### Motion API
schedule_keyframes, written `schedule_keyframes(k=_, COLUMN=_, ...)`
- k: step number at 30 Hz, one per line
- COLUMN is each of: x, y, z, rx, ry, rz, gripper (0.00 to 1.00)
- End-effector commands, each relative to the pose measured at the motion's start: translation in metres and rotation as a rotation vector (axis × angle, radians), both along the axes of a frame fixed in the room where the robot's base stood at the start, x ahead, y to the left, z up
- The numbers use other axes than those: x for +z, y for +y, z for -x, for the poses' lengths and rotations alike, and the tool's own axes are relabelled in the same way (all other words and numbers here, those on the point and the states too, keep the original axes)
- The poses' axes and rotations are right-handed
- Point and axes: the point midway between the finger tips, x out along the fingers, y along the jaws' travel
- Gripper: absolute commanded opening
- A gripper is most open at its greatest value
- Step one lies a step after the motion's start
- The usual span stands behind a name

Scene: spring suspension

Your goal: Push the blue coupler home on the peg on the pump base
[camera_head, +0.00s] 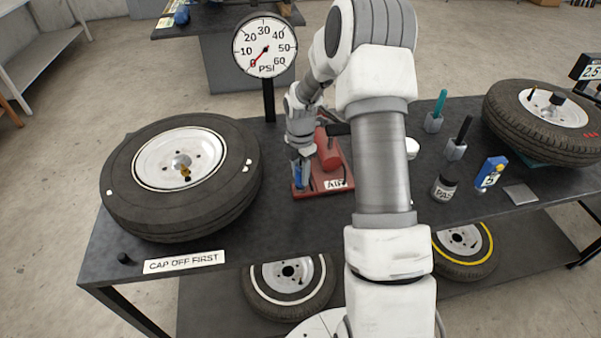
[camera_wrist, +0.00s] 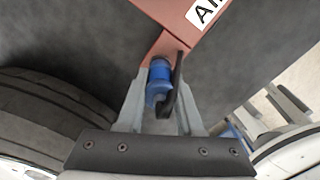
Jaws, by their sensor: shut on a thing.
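The blue coupler (camera_wrist: 160,88) sits between the two grey fingers of my gripper (camera_wrist: 158,75) in the wrist view, with a dark curved piece along its right side. The head view shows a little of the coupler (camera_head: 299,180) below my gripper (camera_head: 301,172), at the left part of the red pump base (camera_head: 317,187). In the wrist view the coupler's far end meets a narrow tab of the red pump base (camera_wrist: 176,18). The peg is hidden, so how far the coupler is on it cannot be told. My gripper is shut on the coupler.
A large tyre (camera_head: 225,205) lies left of the pump base, and a gauge (camera_head: 265,47) stands behind on a post. A black jar (camera_head: 444,188) and a blue device (camera_head: 489,173) stand at right. A dark cap (camera_head: 124,258) lies at the front left.

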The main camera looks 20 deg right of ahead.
Motion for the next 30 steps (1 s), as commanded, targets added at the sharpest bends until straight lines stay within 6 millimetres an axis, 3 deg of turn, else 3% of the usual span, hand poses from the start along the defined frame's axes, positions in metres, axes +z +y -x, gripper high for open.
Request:
schedule_keyframes(k=11, x=-0.0098, y=0.0000, z=-0.0003, rx=0.000, ry=-0.001, rz=0.000, gripper=0.00)
schedule_keyframes(k=12, x=-0.0092, y=0.0000, z=-0.0003, rx=0.000, ry=-0.001, rz=0.000, gripper=0.39)
schedule_keyframes(k=18, x=-0.0090, y=-0.0001, z=-0.0001, rx=0.000, ry=-0.001, rz=0.000, gripper=0.70)
schedule_keyframes(k=30, x=-0.0031, y=0.0000, z=0.0000, rx=-0.001, ry=0.000, rz=0.000, gripper=0.70)
